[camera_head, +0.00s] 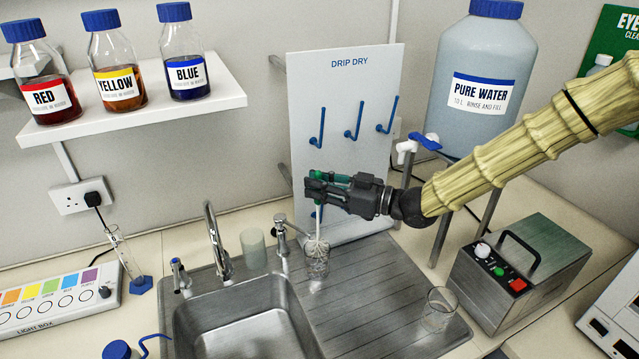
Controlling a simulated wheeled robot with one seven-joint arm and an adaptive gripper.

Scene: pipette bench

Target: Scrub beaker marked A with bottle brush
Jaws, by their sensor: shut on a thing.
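My gripper (316,188) is in front of the drip-dry board, above the ribbed drainboard. It is shut on the bottle brush (318,222), whose pale stem hangs down nearly upright below the fingers. The white bristle head (317,246) is at the mouth of a clear glass beaker (316,266) and seems to reach into it. This beaker stands on the drainboard just right of the sink. A second clear beaker (438,309) stands at the drainboard's right end. No letter is readable on either, so I cannot tell which is marked A.
The steel sink (240,325) with its tap (216,240) lies left of the drainboard (375,305). A frosted cup (253,249) stands behind the sink. The drip-dry board (345,80) with blue hooks rises behind my gripper. A metal box (520,275) stands right.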

